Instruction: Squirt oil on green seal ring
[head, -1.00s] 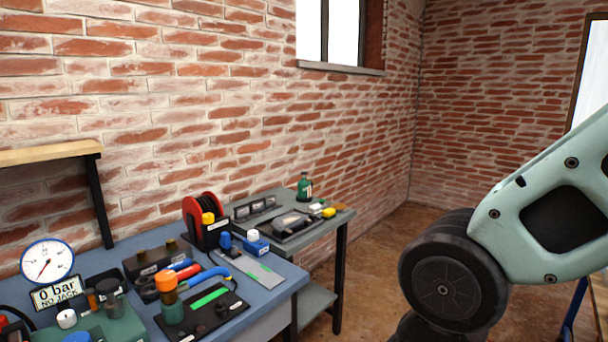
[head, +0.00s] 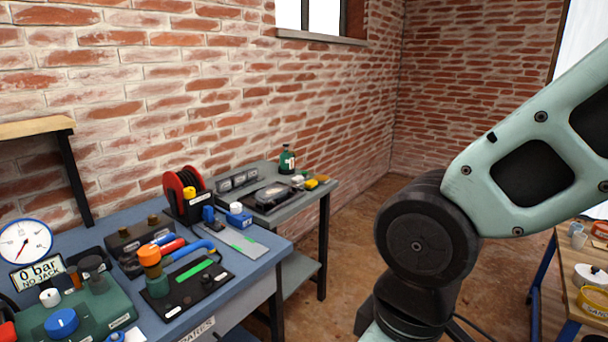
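A small green bottle with a dark top and a white label (head: 287,159) stands upright at the back of the grey table by the brick wall; I cannot tell whether it holds oil. I cannot make out a green seal ring in this view. A green strip (head: 194,272) lies on a black plate (head: 208,287) on the blue bench, beside a green-bodied cylinder with an orange cap (head: 151,273). My arm fills the right side of the head view, but my gripper is outside the picture.
The blue bench (head: 262,262) also carries a dial gauge (head: 25,243), a "0 bar NO JACK" sign (head: 37,273), a green box with a blue knob (head: 62,322) and a red reel (head: 182,187). A wooden bench (head: 566,268) stands at right. Floor shows between the benches.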

